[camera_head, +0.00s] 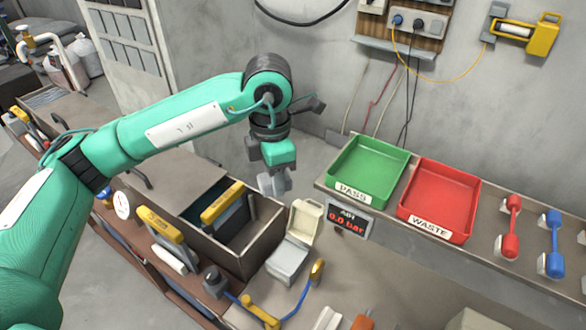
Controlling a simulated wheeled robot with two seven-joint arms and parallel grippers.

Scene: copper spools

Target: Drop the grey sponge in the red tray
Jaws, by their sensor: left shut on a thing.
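The red tray (438,199), labelled WASTE, sits empty on the grey bench at the right, beside the green tray. My left gripper (276,184) hangs from the green arm near the middle of the view, pointing down. It is shut on a small light grey piece, which I take to be the grey sponge (279,183); the fingers and the sponge are hard to tell apart at this size. The gripper is left of both trays, apart from them, with the green tray between it and the red tray. My right gripper is not in view.
The green tray (368,171), labelled PASS, is empty. A pressure display (349,218) is on the bench front. Red (511,226) and blue (554,242) handled tools stand right of the red tray. An open grey box (290,262) and a brown bin (265,232) lie below the gripper.

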